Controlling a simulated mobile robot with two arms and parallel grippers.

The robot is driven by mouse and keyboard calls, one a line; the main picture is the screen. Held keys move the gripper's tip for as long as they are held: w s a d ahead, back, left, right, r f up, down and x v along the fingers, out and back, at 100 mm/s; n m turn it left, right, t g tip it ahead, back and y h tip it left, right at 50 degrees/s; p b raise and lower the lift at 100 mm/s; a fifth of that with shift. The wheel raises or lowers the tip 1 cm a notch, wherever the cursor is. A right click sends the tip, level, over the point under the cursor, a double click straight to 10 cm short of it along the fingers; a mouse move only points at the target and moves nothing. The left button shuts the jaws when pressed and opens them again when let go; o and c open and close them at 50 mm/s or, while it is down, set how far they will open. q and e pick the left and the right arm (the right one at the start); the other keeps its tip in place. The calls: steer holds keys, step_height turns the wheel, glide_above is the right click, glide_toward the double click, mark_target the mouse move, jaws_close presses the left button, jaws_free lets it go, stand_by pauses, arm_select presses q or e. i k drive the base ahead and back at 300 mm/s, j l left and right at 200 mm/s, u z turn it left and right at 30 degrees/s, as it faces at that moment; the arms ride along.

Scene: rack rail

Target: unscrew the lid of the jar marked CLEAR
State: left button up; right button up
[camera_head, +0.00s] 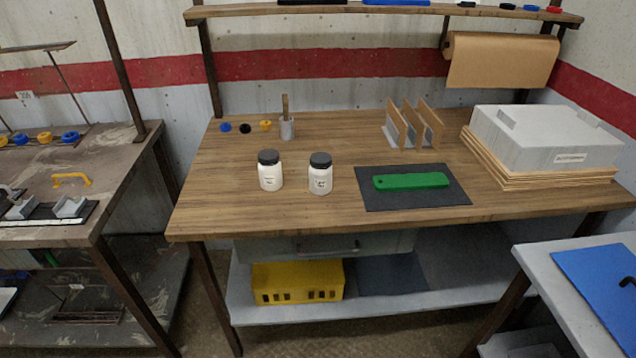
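Two white jars with dark lids stand upright on the wooden workbench (250,212). The left jar (270,176) has its black lid (268,157) on. The right jar (320,180) has its dark lid (320,160) on and stands a little nearer the green bar. Both carry small printed labels, too small to read, so I cannot tell which one is marked CLEAR. Neither of my grippers shows in the head view.
A green bar (411,181) lies on a dark mat (380,201) right of the jars. Behind stand a grey cup (287,130) and wooden dividers (412,127). A grey case (545,140) sits on boards at the right. The bench's front left is clear.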

mark_target(320, 180)
steer(key=i+l, duration=0.2)
steer(key=i, duration=0.25)
steer(key=i+l, duration=0.15)
steer(key=i, duration=0.35)
